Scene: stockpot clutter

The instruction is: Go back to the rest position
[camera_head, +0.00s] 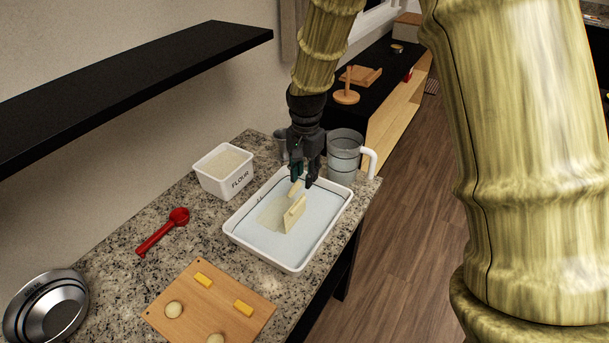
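My gripper (303,179) is black and hangs pointing down over the far part of a white tray (241,241). Its two fingers show a gap between them and look open. A small cream piece (294,188) shows just below the left fingertip; whether they touch is hard to tell. A larger cream block (294,214) stands upright in the tray, in front of the gripper. A pale patch lies beside it on the tray's bluish floor.
A grey measuring jug (342,158) with a white handle stands close right of the gripper. A white flour box (224,171), red scoop (165,230), metal bowl (47,307) and wooden board (208,305) with small pieces share the granite counter. A black shelf (130,80) juts above left.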

